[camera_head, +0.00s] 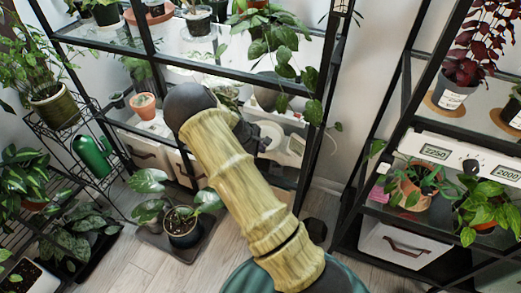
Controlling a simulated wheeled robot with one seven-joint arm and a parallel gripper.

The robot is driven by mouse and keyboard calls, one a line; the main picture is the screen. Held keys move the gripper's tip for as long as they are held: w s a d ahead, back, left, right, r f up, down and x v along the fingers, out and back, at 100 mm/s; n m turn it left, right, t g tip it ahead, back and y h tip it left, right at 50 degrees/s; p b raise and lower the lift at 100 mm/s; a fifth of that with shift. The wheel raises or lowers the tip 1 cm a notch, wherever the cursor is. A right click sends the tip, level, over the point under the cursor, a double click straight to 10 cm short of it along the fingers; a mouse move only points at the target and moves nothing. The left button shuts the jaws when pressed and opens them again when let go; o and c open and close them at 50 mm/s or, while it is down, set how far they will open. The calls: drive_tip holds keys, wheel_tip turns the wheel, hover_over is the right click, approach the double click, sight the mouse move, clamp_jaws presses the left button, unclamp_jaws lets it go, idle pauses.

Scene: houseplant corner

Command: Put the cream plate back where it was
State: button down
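My arm reaches up from the bottom of the head view to the black glass shelf unit (205,47). My gripper (263,139) is a small dark shape just right of the arm's dark joint, in front of the lower shelf. The arm and the low detail hide its fingers, so I cannot tell whether it is open or shut. A pale rounded thing (291,147) shows just right of the gripper. I cannot tell whether it is the cream plate, or whether the gripper touches it. No other cream plate can be made out.
A terracotta pot (144,105) and a trailing plant (283,40) are on the shelf unit. A dark blue pot (184,228) with a plant stands on a floor tray. A right-hand rack holds plants and a white display strip (455,158). Some wooden floor (140,275) is bare.

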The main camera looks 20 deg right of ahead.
drive_tip(key=shift+f, duration=0.1)
drive_tip(key=c, duration=1.7)
unclamp_jaws()
drive_tip(key=p+v, duration=0.3)
drive_tip(key=v, duration=0.9)
drive_tip(key=s+a+r+m+y, duration=0.1)
drive_tip(key=s+r+m+y, duration=0.1)
drive_tip(key=s, duration=0.6)
drive_tip(key=s+a+r+m+y, duration=0.2)
drive_tip(key=s+r+m, duration=0.3)
drive_tip(key=s+r, duration=0.1)
drive_tip(key=s+a+r+m+t+y, duration=0.1)
drive_tip(key=s+r+m, duration=0.3)
drive_tip(key=s, duration=0.5)
drive_tip(key=shift+s+a+r+y, duration=0.15)
drive_tip(key=shift+a+y, duration=0.15)
drive_tip(key=shift+a, duration=0.1)
drive_tip(key=shift+s+a+r+y, duration=0.1)
drive_tip(key=shift+s+a+y, duration=0.05)
drive_tip(key=shift+a+y, duration=0.2)
